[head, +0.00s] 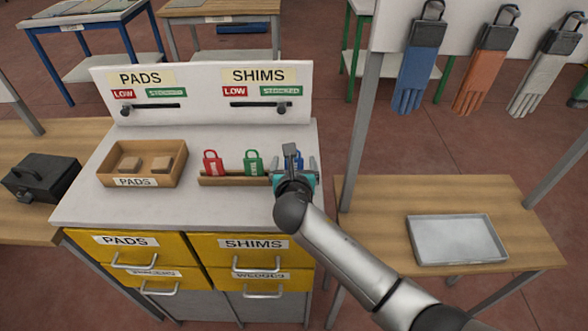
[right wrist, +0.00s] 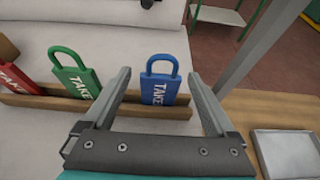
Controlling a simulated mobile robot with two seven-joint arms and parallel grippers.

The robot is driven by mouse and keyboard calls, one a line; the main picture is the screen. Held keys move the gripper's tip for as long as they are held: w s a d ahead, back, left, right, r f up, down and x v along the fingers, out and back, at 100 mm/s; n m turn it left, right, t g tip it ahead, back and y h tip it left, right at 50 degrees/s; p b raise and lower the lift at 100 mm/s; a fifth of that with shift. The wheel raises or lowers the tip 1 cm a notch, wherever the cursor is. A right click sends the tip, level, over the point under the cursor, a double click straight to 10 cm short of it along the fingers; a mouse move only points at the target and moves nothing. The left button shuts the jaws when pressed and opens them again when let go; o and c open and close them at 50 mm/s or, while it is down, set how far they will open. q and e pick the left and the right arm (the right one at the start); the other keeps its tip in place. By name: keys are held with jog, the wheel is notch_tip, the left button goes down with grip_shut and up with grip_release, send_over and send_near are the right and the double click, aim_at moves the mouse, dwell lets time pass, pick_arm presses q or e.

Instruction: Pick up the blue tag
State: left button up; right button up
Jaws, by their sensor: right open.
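The blue tag (right wrist: 160,84), shaped like a padlock with "TAKE" lettering, stands upright in a wooden rack (right wrist: 120,106). In the head view the blue tag (head: 288,160) is mostly hidden behind my right gripper (head: 292,158). In the right wrist view my right gripper (right wrist: 160,90) is open, with one finger on each side of the blue tag and gaps on both sides. A green tag (head: 253,162) and a red tag (head: 213,162) stand to the left in the same rack (head: 237,181). My left gripper is not in view.
An open PADS box (head: 183,165) holding two brown blocks stands left of the rack. A panel (head: 205,76) with PADS and SHIMS labels rises behind. A grey tray (head: 458,239) lies on the right table. A thin post (head: 361,120) stands close right of my right gripper.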

jog(key=shift+w, duration=0.15)
jog(key=shift+c, duration=0.3)
jog(key=c, duration=1.4)
